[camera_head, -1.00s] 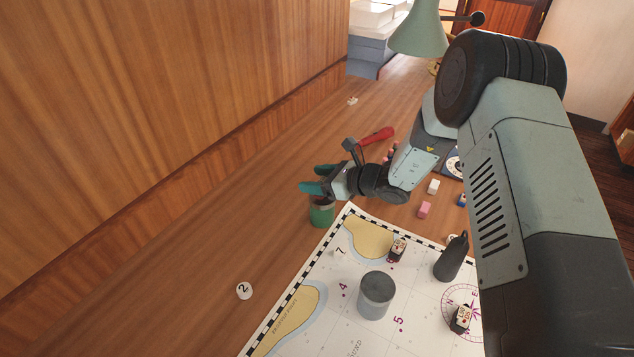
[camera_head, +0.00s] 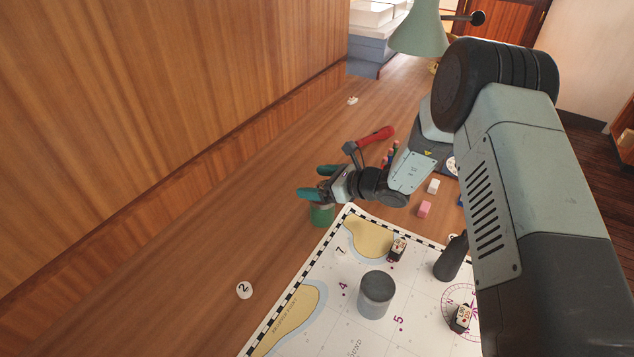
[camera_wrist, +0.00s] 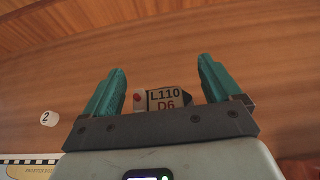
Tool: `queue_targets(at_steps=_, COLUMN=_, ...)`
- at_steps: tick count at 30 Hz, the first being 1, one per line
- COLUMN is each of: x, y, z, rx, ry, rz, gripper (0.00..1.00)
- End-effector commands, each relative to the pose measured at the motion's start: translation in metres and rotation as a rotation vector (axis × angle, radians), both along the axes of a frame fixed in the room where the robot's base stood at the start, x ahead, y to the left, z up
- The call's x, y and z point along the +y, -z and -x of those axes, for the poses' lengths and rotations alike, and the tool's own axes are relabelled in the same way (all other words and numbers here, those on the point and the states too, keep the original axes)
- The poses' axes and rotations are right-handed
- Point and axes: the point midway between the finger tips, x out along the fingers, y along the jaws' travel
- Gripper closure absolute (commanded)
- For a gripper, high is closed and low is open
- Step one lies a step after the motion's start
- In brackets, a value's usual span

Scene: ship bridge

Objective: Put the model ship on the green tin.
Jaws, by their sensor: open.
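The green tin (camera_head: 322,216) stands on the wooden desk beside the chart's far left corner in the head view. My gripper (camera_head: 310,183) is right above it and hides its top. In the wrist view, a small ship-shaped piece marked "L110 D6" (camera_wrist: 163,99), seemingly the model ship, sits between the two teal fingers of my open gripper (camera_wrist: 161,85). A gap shows on each side of it. What it rests on is hidden; the tin does not show in the wrist view. I cannot make the ship out in the head view.
On the chart (camera_head: 330,318) stand a grey cylinder (camera_head: 376,294), a dark bottle-shaped object (camera_head: 450,260) and small labelled pieces (camera_head: 398,249). A red-handled tool (camera_head: 377,134) and a pink block (camera_head: 425,209) lie near my arm. A white disc "2" (camera_head: 244,290) lies left. A wooden wall rises at left.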

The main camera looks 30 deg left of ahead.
Motion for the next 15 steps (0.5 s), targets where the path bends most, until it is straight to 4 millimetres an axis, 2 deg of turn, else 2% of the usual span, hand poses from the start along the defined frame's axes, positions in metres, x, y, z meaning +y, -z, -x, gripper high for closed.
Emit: queue_targets(at_steps=15, x=-0.093, y=-0.038, z=-0.002, rx=0.0, ry=0.004, rz=0.001, gripper=0.09)
